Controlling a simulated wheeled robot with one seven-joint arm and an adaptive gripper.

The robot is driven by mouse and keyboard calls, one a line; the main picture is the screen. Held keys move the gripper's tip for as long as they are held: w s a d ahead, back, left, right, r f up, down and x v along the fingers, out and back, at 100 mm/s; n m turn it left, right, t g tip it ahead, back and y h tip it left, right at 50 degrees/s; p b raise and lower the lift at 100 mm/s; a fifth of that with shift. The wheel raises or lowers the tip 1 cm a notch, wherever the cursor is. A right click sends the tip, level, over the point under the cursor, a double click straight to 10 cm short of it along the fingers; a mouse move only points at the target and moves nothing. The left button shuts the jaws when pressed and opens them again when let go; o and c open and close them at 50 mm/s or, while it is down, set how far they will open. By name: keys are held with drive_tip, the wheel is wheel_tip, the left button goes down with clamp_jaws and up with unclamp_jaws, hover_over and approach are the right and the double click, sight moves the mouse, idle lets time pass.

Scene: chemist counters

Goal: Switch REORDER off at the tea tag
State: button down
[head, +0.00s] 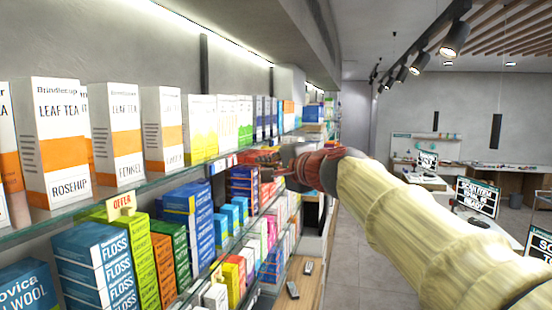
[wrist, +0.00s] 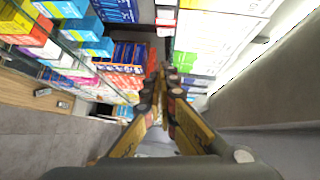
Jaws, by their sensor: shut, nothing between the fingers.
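Tea boxes marked LEAF TEA (head: 52,130), among them Rosehip and Fennel (head: 118,135), stand on the upper glass shelf at the left in the head view. Small white and red tags (head: 222,164) sit on that shelf's front edge, just left of my gripper. Pale tags also show in the wrist view (wrist: 165,16), above the fingertips. I cannot read any tag or make out a REORDER switch. My gripper (head: 248,163) reaches along the shelf front with its fingers pointing left. In the wrist view its fingertips (wrist: 161,76) are together with nothing between them.
The glass shelf edge (head: 150,182) runs close beside my gripper. Dark handheld items (head: 293,290) lie on a wooden ledge below.

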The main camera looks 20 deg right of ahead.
sight(235, 160)
drive_tip(key=w+a, duration=0.1)
drive_tip(key=w+a+p, duration=0.1)
drive_tip(key=w, duration=0.1)
drive_tip(key=w+a+f+p, duration=0.1)
drive_tip(key=shift+w+a, duration=0.25)
drive_tip(key=shift+w, duration=0.05)
drive_tip(key=b, duration=0.5)
drive_tip(key=shift+w+a+f+m+t, duration=0.15)
drive_tip(key=shift+a+m+t, duration=0.1)
drive_tip(key=shift+m+t, duration=0.15)
